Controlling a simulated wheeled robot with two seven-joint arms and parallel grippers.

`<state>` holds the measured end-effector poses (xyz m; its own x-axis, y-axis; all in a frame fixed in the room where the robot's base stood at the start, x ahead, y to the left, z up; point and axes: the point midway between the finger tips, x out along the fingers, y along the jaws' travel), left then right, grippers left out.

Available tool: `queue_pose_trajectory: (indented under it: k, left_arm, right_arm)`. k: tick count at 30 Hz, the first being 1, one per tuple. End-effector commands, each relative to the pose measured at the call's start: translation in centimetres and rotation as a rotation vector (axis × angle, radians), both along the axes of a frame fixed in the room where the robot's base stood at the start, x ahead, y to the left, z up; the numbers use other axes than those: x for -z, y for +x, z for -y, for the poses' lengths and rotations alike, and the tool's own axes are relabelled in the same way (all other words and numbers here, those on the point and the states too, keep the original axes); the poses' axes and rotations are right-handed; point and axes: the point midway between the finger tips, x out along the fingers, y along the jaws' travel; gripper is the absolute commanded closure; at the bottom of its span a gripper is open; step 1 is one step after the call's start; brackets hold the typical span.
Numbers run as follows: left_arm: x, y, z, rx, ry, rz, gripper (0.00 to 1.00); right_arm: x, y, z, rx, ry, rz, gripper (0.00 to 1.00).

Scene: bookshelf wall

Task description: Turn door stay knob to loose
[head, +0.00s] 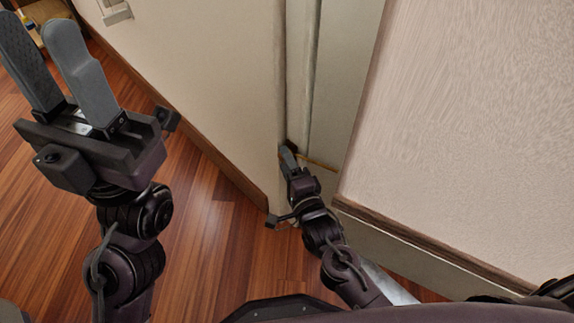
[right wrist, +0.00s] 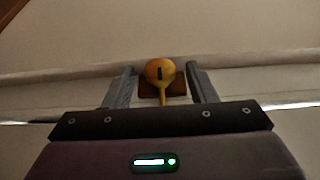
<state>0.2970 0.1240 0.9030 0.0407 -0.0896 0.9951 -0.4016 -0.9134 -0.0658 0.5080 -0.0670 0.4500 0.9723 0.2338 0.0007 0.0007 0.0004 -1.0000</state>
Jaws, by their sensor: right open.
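The door stay knob (right wrist: 160,70) is yellow-orange and rounded, with a short dark mark on its face and a narrow stem below. It sits in front of a brown square plate (right wrist: 177,88). My right gripper (right wrist: 163,75) is open, with one finger on each side of the knob and a visible gap to each. In the head view my right gripper (head: 289,152) reaches into the narrow gap beside the wall edge, and the knob cannot be made out there. My left gripper (head: 42,25) is raised at the left, its fingers apart and empty.
A pale wall (head: 190,80) with brown skirting stands to the left of the gap. A textured pale panel (head: 465,130) with a wooden lower edge stands close on the right. Wooden floor (head: 200,240) is clear between my arms.

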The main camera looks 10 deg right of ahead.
Motion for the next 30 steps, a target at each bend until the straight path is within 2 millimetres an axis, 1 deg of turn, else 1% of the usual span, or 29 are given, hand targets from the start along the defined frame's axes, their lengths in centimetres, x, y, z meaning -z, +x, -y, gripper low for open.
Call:
queue_pose_trajectory:
  k: [6, 7, 15, 17, 23, 30]
  left_arm:
    - [-0.03, 0.00, 0.01, 0.000, 0.000, 0.000, 0.64]
    - [-0.03, 0.00, 0.01, 0.000, 0.000, 0.000, 0.64]
    - [-0.03, 0.00, 0.01, 0.000, 0.000, 0.000, 0.64]
    - [-0.03, 0.00, 0.01, 0.000, 0.000, 0.000, 0.64]
    - [-0.18, -0.01, 0.00, 0.000, 0.000, 0.001, 0.64]
    - [-0.86, -0.04, -0.05, 0.000, -0.003, -0.001, 0.64]
  right_arm:
    - [0.00, 0.07, -0.03, 0.000, 0.000, -0.001, 0.49]
    - [0.00, 0.06, -0.02, 0.000, 0.000, -0.001, 0.50]
    - [0.01, 0.05, 0.00, 0.000, -0.001, -0.001, 0.85]
    - [0.02, 0.04, 0.00, 0.000, -0.001, -0.001, 0.92]
    - [-0.04, 0.04, 0.00, 0.000, -0.003, -0.003, 0.92]
    - [-0.26, 0.04, 0.01, 0.001, -0.014, -0.019, 0.92]
